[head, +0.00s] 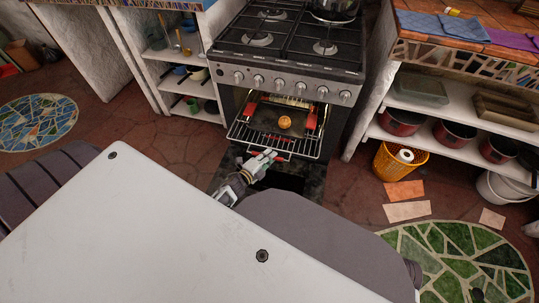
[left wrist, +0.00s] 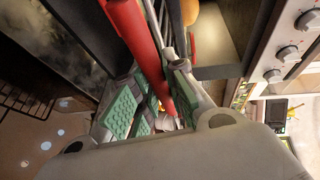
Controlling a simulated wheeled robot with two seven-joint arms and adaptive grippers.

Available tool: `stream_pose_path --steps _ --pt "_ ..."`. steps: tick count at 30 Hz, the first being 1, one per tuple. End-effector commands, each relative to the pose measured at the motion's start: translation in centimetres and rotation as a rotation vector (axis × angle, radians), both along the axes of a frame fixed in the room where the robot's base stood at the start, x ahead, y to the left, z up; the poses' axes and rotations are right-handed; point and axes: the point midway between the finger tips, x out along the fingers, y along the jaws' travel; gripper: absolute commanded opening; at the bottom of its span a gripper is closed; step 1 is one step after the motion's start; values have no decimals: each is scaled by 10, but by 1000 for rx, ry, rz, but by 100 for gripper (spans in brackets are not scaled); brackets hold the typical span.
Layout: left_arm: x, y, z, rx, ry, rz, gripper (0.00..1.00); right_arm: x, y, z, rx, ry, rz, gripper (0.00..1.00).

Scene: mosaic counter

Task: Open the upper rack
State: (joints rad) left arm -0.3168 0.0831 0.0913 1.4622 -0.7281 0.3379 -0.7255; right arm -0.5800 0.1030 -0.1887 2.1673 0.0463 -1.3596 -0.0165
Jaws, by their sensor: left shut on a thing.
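The oven (head: 290,84) is open at the front, and a wire rack (head: 242,133) sticks out of it. A round orange item (head: 284,122) rests on a dark surface at the rack, with red pieces at both sides. My left gripper (head: 262,160) is at the rack's front edge. In the left wrist view, the left gripper's green finger pads (left wrist: 153,100) are shut around a red bar (left wrist: 137,35) at the rack's front. The fingers partly hide the bar. My right gripper is not in view.
A stove top with a pot (head: 333,8) is above the oven. Shelves with pots stand on both sides. A yellow basket (head: 399,163) and loose tiles (head: 404,191) are on the floor at the right. The dark oven door (head: 310,188) lies low in front.

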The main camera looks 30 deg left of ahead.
Motion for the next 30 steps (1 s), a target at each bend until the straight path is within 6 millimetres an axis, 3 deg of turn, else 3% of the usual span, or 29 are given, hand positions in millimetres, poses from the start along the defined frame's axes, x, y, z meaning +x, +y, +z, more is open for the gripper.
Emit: stream_pose_path --steps 5,6,10,23,30 --pt "-1 2 -1 2 3 4 0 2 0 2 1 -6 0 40" --pt "-1 2 -1 2 3 4 19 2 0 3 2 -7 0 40" --pt "0 1 -1 1 2 2 36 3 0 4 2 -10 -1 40" --pt "-1 1 0 0 1 1 36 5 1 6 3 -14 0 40" --pt "-12 2 1 0 2 1 36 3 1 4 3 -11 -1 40"
